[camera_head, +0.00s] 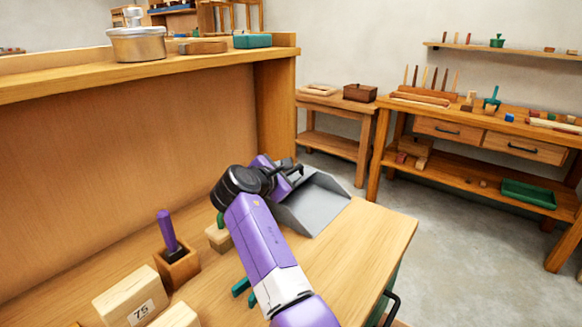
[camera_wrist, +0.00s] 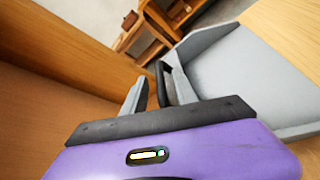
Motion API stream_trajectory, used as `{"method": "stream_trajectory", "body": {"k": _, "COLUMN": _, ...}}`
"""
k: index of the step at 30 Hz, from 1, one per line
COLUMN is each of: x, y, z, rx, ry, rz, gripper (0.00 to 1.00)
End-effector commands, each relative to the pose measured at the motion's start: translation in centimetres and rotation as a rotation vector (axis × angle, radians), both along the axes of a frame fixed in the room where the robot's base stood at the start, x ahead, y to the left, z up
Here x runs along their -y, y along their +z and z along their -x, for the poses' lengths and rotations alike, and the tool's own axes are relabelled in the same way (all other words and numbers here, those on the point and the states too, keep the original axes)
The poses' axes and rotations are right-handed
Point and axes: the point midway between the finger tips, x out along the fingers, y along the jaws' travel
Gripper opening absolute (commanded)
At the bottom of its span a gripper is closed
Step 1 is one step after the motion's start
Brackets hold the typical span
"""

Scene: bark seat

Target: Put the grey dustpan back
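The grey dustpan (camera_head: 318,203) rests on the wooden bench top near its far right edge, with its broad pan to the right. Its pan also fills the right of the wrist view (camera_wrist: 250,85). Its black handle (camera_wrist: 162,84) rises near the fingertips. My gripper (camera_head: 295,178) is at the handle end of the dustpan, partly hidden by my wrist in the head view. In the wrist view my gripper (camera_wrist: 157,90) has its two grey fingers apart, with the handle between them. A gap shows beside the left finger, so it looks open. Contact with the right finger is unclear.
On the bench (camera_head: 370,240) stand a purple-handled tool in a wooden holder (camera_head: 177,265), a block marked 75 (camera_head: 130,300) and a green-handled item (camera_head: 241,287). A raised shelf (camera_head: 200,68) with a metal pot (camera_head: 137,44) runs along the left. Another workbench (camera_head: 470,125) stands at right.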

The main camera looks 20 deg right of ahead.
Motion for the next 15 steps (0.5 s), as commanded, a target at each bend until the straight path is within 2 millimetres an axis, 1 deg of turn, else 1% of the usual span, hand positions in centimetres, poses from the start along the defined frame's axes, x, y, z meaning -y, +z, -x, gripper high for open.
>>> {"method": "stream_trajectory", "body": {"k": 1, "x": -0.4, "y": 0.9, "z": 0.5, "rx": -0.001, "ry": 0.001, "rz": 0.002, "gripper": 0.34}}
{"method": "stream_trajectory", "body": {"k": 15, "x": -4.0, "y": 2.7, "z": 4.6, "rx": -0.001, "ry": 0.001, "rz": 0.001, "gripper": 0.34}}
